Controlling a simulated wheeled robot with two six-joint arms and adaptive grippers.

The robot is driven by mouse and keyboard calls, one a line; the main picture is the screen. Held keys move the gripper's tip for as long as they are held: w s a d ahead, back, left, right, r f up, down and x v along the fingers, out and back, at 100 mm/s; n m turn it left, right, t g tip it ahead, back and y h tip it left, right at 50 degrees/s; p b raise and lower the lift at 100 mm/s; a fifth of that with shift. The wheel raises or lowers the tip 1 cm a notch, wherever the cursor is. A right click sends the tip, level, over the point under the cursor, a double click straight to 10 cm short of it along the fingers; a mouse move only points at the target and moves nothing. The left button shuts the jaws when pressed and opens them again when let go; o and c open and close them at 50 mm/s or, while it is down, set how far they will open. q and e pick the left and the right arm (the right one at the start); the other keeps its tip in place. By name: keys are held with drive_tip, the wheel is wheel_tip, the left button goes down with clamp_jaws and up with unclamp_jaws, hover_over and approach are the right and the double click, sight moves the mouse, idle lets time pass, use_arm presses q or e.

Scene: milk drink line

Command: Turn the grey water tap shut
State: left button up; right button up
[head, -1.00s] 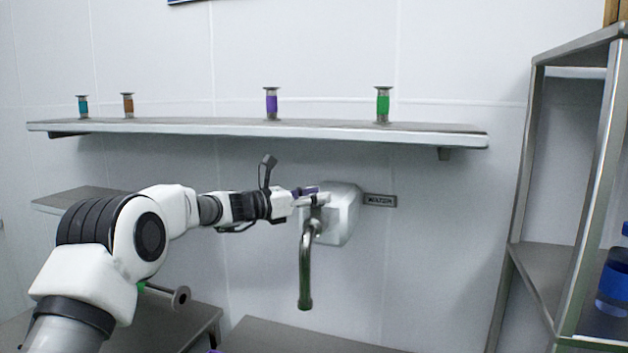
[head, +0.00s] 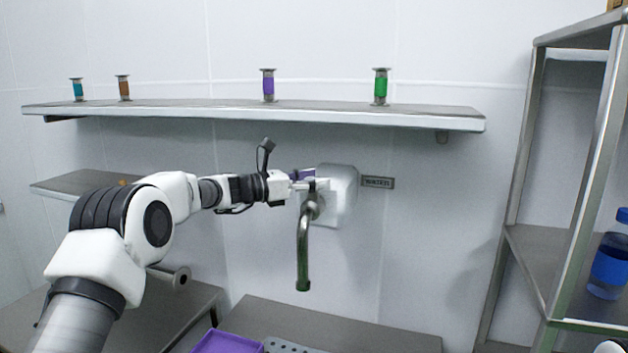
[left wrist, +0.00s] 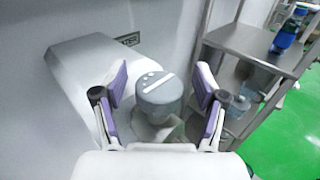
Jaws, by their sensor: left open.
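The grey water tap has a light grey wall housing (head: 342,195) and a metal spout (head: 303,250) that hangs down, beside a WATER sign (head: 378,182). My left gripper (head: 308,180) is at the housing, just above the spout, and partly hides it. In the left wrist view, the round grey knob (left wrist: 160,92) with a white bar on top stands between the two purple-padded fingers of my open left gripper (left wrist: 160,78). A gap shows on each side of the knob. My right gripper is not in view.
A wall shelf (head: 250,112) with several coloured spools runs above the tap. A metal rack (head: 535,255) with a blue-labelled bottle (head: 608,262) stands at the right. A purple tray (head: 228,343) lies below, on a grey bench (head: 330,325).

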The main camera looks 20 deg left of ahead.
use_arm(q)
drive_tip(key=v, duration=1.1)
drive_tip(key=shift+s+a, duration=0.3)
